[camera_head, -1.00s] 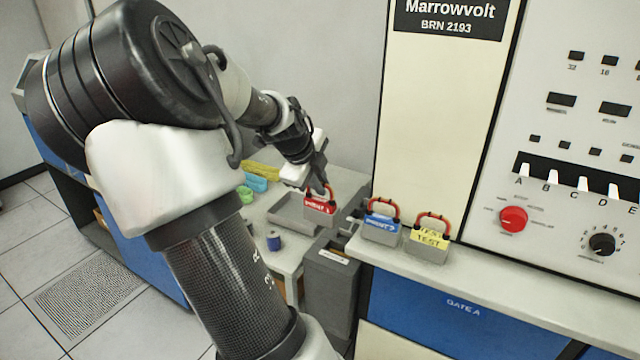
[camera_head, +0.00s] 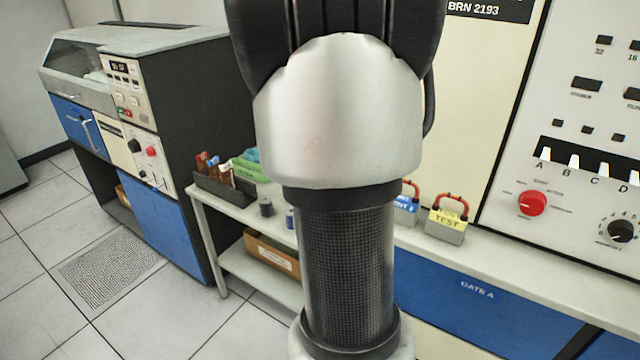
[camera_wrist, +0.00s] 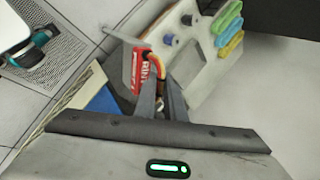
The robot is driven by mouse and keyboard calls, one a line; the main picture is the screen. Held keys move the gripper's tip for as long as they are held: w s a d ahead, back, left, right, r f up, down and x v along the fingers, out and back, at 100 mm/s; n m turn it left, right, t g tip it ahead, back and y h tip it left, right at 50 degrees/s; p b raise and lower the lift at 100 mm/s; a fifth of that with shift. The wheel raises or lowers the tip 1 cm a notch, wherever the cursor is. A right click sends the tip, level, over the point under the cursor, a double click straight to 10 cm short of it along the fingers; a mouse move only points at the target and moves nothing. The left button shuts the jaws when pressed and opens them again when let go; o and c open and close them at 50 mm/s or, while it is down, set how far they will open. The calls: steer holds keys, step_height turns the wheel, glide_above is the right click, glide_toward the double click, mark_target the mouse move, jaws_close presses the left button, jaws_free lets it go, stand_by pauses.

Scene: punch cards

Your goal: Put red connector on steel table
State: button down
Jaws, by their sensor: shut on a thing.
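The red connector (camera_wrist: 141,70), with white lettering on its label and a red and orange handle, hangs at the fingertips of my gripper (camera_wrist: 160,84) in the wrist view. My gripper is shut on its handle. In that view the connector appears beside the near edge of a pale table (camera_wrist: 176,62), held apart from its top as far as I can tell. The table also shows in the head view (camera_head: 222,207), partly covered by my arm. My gripper and the red connector are hidden behind my arm there.
Spools (camera_head: 266,206), a dark rack of tools (camera_head: 222,188) and coloured bundles (camera_wrist: 230,33) occupy the table. A yellow-labelled connector (camera_head: 446,222) and a blue-labelled one (camera_head: 405,212) stand on the console ledge (camera_head: 520,265). A cardboard box (camera_head: 272,255) sits on the lower shelf.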

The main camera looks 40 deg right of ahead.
steer(key=a+f+n+g+y, duration=0.3)
steer(key=a+f+n+y, duration=0.2)
steer(key=a+n, duration=0.6)
steer(key=a+f+n+g+y, duration=0.3)
steer(key=a+f+n+y, duration=0.2)
steer(key=a+n, duration=0.6)
steer(key=shift+a+f+n+y, duration=0.35)
steer(key=shift+f+n, duration=0.45)
steer(key=shift+n, duration=0.4)
